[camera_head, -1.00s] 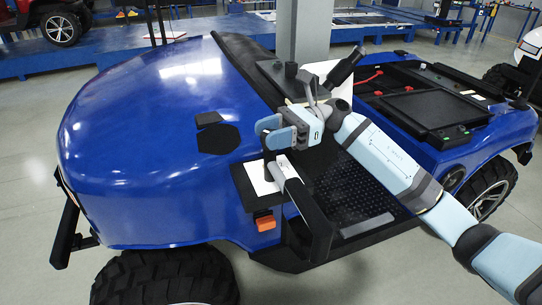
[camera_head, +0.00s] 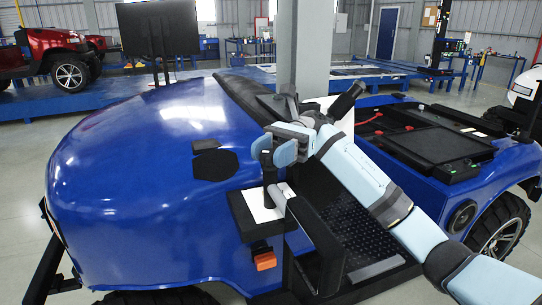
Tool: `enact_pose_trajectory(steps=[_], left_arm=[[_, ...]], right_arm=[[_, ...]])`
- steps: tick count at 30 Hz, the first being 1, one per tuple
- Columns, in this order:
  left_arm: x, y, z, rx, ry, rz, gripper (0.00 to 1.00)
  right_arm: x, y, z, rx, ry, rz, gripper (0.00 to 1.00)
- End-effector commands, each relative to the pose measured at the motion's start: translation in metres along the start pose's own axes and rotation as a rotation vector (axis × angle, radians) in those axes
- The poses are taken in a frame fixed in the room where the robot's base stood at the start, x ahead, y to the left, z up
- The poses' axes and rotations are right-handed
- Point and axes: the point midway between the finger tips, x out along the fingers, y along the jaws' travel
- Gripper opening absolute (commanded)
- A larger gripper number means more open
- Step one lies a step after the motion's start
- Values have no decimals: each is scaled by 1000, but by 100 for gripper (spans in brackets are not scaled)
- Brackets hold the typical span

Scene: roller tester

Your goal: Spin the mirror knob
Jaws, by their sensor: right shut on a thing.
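The mirror knob (camera_head: 269,174) shows as a slim dark upright post above a small black bracket (camera_head: 242,222) on the side of the blue vehicle. My right gripper (camera_head: 273,152) has its two light blue fingers on either side of the top of this post and is shut on it. The fingers hide the knob's upper end. A white sheet (camera_head: 262,204) lies on the bracket beneath the post. My right arm comes in from the lower right across the vehicle's open cab. My left gripper is not in view.
The blue hood (camera_head: 130,165) fills the left, with a black patch (camera_head: 214,164) near the gripper. A grey pillar (camera_head: 303,50) stands behind the vehicle. A black monitor (camera_head: 158,29) stands at the back left. Open floor shows at far left.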

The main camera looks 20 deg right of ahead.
Motion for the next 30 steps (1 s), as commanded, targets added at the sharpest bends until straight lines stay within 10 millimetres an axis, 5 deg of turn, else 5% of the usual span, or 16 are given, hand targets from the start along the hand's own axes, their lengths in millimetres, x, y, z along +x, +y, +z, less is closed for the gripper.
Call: enact_pose_trajectory(steps=[8,9,12,23,30], left_arm=[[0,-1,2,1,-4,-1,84],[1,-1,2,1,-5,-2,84],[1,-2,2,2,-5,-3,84],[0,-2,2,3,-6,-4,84],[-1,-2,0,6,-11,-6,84]], right_arm=[[0,0,-1,2,0,1,18],[0,0,-1,2,0,0,48],[0,0,-1,2,0,0,67],[0,0,7,-1,0,-1,67],[0,0,53,-4,1,0,67]])
